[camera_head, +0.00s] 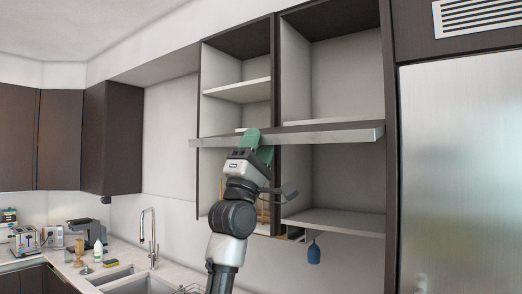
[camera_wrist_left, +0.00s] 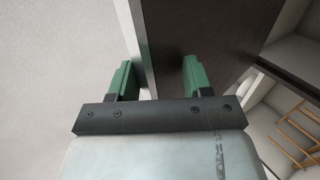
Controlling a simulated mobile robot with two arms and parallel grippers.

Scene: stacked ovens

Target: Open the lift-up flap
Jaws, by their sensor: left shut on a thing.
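The lift-up flap (camera_head: 325,134) is a long dark panel with a pale edge, seen nearly edge-on in the head view. It crosses the front of the upper cabinet (camera_head: 277,60) at mid height, sticking out roughly level, with open compartments showing above and below it. My left gripper (camera_head: 252,145) has green fingers and is at the flap's edge, left of its middle. In the left wrist view the dark flap panel (camera_wrist_left: 168,35) runs between the green fingers of the left gripper (camera_wrist_left: 157,78), which is shut on it. My right gripper is not in view.
A steel fridge (camera_head: 460,170) stands at the right. Pale shelves (camera_head: 335,222) show in the cabinet, and a blue object (camera_head: 314,253) hangs below it. A counter with a sink (camera_head: 140,284), faucet (camera_head: 148,235) and toaster (camera_head: 25,238) lies at lower left.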

